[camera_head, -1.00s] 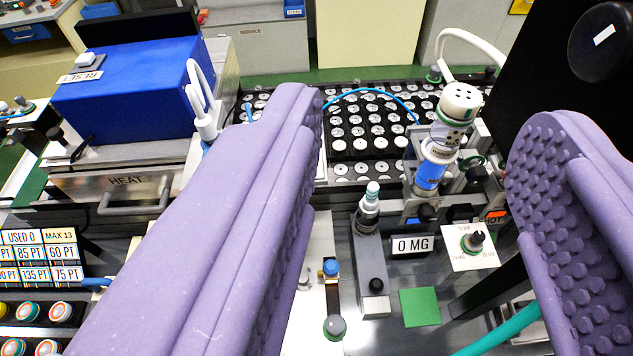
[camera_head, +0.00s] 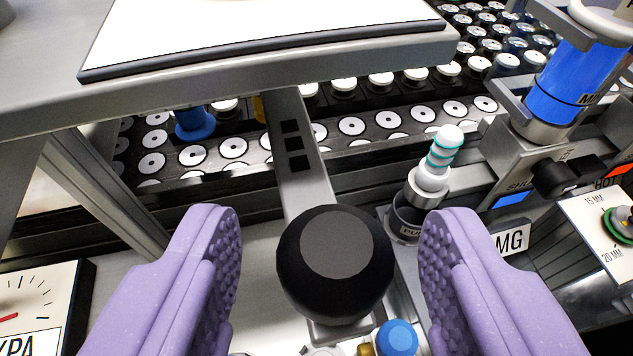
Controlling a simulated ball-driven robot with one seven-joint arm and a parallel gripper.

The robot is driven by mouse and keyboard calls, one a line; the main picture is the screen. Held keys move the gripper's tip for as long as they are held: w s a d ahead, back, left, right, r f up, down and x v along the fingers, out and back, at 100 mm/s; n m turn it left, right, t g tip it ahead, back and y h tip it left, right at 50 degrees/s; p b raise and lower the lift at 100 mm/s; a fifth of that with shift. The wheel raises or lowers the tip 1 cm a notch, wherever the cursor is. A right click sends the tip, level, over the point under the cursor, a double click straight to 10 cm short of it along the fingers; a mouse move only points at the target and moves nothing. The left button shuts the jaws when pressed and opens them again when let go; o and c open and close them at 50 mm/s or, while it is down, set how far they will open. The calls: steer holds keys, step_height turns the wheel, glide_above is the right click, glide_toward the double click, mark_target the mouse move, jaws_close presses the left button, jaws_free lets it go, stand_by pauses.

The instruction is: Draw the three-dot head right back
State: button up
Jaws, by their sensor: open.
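A grey bar (camera_head: 291,146) with three dark square marks runs from under a pale-topped grey slab toward me. At its near end is a large black round knob (camera_head: 335,262) with a flat grey face. The three marks fit the three-dot head. My gripper (camera_head: 332,225) is open, with one purple ribbed finger on each side of the knob. A visible gap lies between the knob and each finger. The lower part of the knob's mount is mostly hidden.
The grey slab (camera_head: 270,72) overhangs the bar's far end. A white-and-teal tipped post (camera_head: 439,158) stands close to the right finger. A blue cap (camera_head: 397,338) sits just below the knob. A dial gauge (camera_head: 35,310) is at lower left.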

steer(key=shift+x, duration=0.9)
steer(key=shift+d, duration=0.1)
jaws_close()
steer(key=shift+s, duration=0.1)
